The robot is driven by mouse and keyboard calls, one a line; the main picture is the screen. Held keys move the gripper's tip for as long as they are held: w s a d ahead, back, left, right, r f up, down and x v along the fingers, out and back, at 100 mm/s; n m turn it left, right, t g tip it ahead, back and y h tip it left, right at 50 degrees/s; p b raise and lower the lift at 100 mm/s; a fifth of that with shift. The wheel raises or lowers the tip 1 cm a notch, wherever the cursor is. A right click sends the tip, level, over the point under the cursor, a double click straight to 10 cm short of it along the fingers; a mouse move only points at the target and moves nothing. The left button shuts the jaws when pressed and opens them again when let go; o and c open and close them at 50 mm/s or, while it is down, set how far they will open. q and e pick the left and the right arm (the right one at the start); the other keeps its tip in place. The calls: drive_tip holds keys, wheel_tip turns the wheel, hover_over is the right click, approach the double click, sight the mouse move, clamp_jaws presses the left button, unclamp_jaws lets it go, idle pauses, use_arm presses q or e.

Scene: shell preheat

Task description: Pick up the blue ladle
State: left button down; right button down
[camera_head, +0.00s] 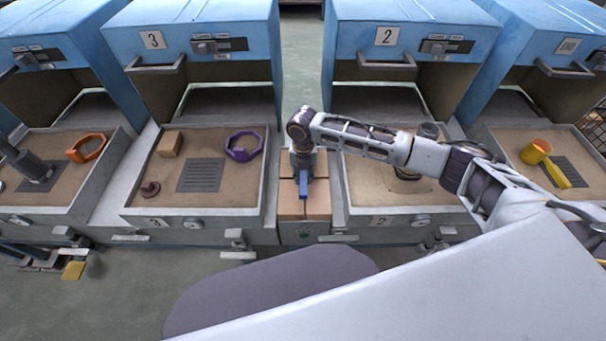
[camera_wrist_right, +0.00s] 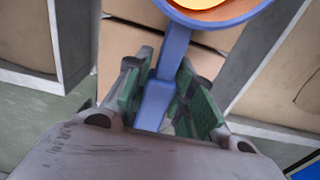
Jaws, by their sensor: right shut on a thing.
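The blue ladle shows in the right wrist view as a long blue handle (camera_wrist_right: 176,48) leading to a round bowl at the top edge, with orange and yellow inside. The bowl is cut off by the frame. My right gripper (camera_wrist_right: 163,90) is shut on the handle, with one green finger pad on each side. In the head view my right gripper (camera_head: 303,178) points down over the narrow section between bays 3 and 2. Only a short blue piece of the ladle (camera_head: 303,187) shows there; the arm hides the rest.
Sand tray 3 (camera_head: 135,212) holds a purple ring (camera_head: 243,146), a brown block (camera_head: 170,144) and a grate. An orange ring (camera_head: 87,148) lies in the far-left tray. A yellow ladle (camera_head: 556,173) lies in the far-right tray. Blue furnaces stand behind; my right arm crosses tray 2.

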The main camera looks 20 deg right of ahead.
wheel_tip(320, 180, up, 9)
idle(0.5)
drive_tip(key=shift+w, duration=0.1)
idle(0.4)
